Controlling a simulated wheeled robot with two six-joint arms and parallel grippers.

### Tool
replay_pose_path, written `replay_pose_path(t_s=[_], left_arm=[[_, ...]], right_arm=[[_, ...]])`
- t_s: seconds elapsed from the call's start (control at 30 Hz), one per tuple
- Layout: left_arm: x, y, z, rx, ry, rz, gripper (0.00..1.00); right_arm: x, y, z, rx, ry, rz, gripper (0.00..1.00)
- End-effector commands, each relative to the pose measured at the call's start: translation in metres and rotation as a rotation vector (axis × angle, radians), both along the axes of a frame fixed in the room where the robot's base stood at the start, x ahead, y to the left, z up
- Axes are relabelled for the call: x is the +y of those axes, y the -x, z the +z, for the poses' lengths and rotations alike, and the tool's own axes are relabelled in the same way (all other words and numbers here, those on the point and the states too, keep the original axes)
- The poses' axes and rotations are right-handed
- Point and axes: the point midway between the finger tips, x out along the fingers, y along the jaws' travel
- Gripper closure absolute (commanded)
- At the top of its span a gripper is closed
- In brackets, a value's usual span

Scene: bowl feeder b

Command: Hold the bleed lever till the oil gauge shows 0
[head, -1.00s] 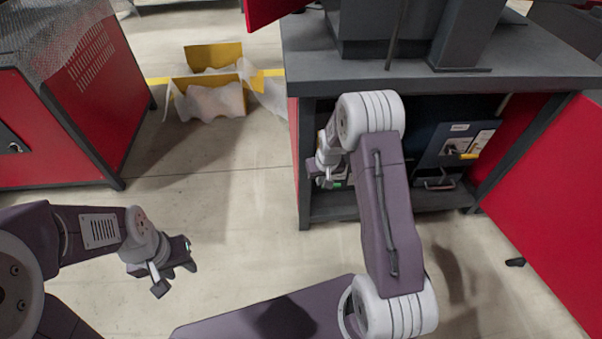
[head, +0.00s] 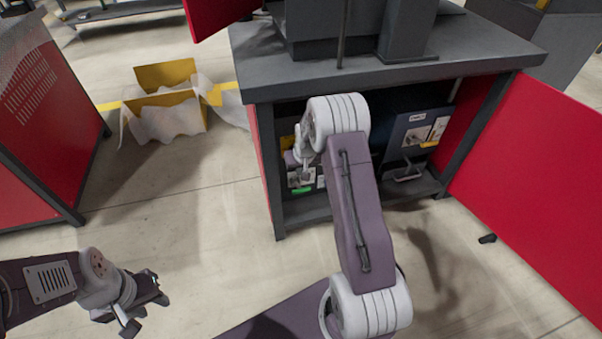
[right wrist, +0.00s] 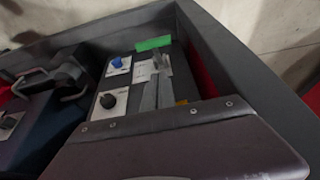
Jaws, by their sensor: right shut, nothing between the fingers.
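My right gripper (head: 301,174) is inside the open red and grey cabinet, in front of a control unit at its left, largely hidden by my forearm. In the right wrist view its grey fingers (right wrist: 158,92) are shut and empty, over or close to the unit's dark panel. That panel has a blue knob (right wrist: 117,63), a dark knob (right wrist: 107,101), a white label (right wrist: 143,72) and a green strip (right wrist: 153,43). I cannot make out the bleed lever or the oil gauge reading. My left gripper (head: 143,308) is open and empty above the floor at lower left.
A dark blue box (head: 398,128) with a handle (head: 405,174) stands right in the cabinet. The worktop (head: 400,72) overhangs it; a red door (head: 535,170) stands open right. The floor in front is largely clear.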

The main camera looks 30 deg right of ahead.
Motion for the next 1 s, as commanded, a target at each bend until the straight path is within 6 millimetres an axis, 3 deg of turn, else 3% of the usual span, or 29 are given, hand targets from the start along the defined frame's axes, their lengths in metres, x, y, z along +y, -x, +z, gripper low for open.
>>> replay_pose_path(t_s=[0.03,0.2,0.4,1.0], left_arm=[[0.0,0.0,-0.014,0.0,0.0,0.0,0.64],[0.0,0.0,-0.034,0.0,0.0,0.0,0.64],[0.0,0.0,-0.054,0.0,0.0,0.0,0.64],[0.0,0.0,-0.058,0.0,0.0,0.0,0.64]], right_arm=[[-0.001,-0.004,-0.018,0.001,0.0,0.001,1.0],[-0.004,-0.017,-0.051,0.0,0.0,0.001,1.0],[-0.001,-0.004,-0.075,0.0,0.0,-0.001,1.0],[0.0,-0.005,-0.081,-0.012,0.003,0.0,1.0]])
